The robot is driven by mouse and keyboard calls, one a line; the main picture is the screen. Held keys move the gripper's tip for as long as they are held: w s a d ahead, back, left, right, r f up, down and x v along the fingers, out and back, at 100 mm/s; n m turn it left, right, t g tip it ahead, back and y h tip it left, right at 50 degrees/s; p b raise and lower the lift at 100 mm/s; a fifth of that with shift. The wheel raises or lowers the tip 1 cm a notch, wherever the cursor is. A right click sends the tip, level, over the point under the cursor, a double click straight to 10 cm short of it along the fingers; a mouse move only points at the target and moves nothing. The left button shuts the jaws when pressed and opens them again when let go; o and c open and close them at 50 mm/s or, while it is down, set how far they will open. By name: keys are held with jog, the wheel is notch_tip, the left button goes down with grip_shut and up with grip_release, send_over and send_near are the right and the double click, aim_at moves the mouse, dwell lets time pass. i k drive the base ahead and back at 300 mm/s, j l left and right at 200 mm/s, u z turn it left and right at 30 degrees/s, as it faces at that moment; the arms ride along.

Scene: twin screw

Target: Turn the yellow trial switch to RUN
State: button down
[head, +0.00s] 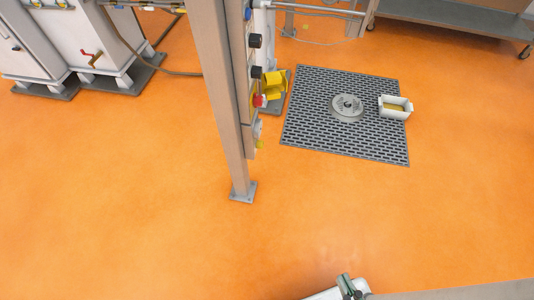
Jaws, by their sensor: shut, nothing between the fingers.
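A control panel (251,85) on a tall beige post is seen nearly edge-on in the head view, its controls sticking out to the right. A small yellow part (259,144) sits low on the panel, below a red knob (260,101); it looks like the yellow switch. Its setting and any RUN label cannot be read from this angle. My gripper (350,287) shows small and partly cut off at the bottom edge. It is shut and empty, well apart from the panel.
The post's foot plate (242,192) stands on the orange floor. A dark grate (345,140) with a round grey disc (347,107) and a white bin (396,107) lies right of the panel. White cabinets (85,40) stand at the upper left. The floor in front is clear.

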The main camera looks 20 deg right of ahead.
aim_at(259, 144)
jog(key=k+l, duration=0.1)
jog(key=k, duration=0.6)
jog(key=i+l+u, duration=0.15)
jog(key=u, duration=0.3)
jog(key=i+l+u, duration=0.1)
jog(key=l+u, duration=0.35)
jog(key=i+l+u, duration=0.15)
jog(key=l, duration=0.55)
jog(key=i+l+u, duration=0.2)
jog(key=l, duration=0.55)
jog(key=l+u, duration=0.15)
jog(key=l, duration=1.25)
jog(key=i+l, duration=0.15)
jog(key=l, duration=0.55)
